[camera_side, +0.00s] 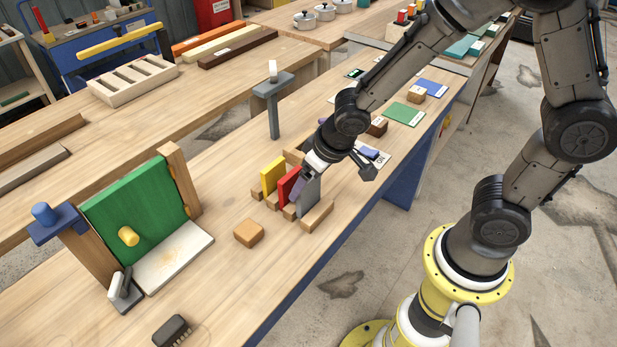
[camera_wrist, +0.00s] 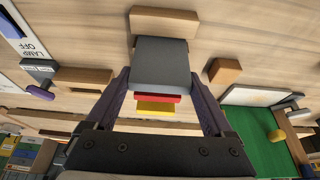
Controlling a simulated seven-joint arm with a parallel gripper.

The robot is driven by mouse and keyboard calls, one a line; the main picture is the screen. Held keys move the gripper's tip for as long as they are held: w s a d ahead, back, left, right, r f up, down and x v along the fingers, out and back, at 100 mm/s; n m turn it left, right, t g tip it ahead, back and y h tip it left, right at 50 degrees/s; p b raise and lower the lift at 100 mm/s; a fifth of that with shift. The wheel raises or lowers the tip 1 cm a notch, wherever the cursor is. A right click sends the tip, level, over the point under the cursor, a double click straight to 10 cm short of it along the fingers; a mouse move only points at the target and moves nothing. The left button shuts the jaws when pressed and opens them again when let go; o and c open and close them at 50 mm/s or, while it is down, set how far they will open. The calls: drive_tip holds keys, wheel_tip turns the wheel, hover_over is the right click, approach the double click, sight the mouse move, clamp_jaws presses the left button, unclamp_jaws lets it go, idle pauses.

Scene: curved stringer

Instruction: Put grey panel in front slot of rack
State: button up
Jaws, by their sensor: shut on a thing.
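The grey panel (camera_side: 309,198) is upright at the front end of the wooden rack (camera_side: 317,216), behind the rack's front block. My gripper (camera_side: 300,187) is shut on the grey panel from above. I cannot tell whether the panel's lower edge is down in the front slot. A red panel (camera_side: 287,186) and a yellow panel (camera_side: 271,175) stand in the rack behind it. In the wrist view the grey panel (camera_wrist: 162,65) lies between the two purple fingers, with the red panel (camera_wrist: 157,98) and yellow panel (camera_wrist: 156,107) beyond it.
A small wooden block (camera_side: 249,233) lies just left of the rack. A green board (camera_side: 135,213) in a wooden frame stands farther left. A grey T-shaped post (camera_side: 272,105) stands behind the rack. Colored cards, including a green one (camera_side: 403,115), lie to the right.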

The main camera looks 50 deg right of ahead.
drive_tip(key=shift+f, duration=0.75)
drive_tip(key=o, duration=1.1)
drive_tip(key=v, duration=1.4)
drive_tip(key=shift+w+f, duration=0.1)
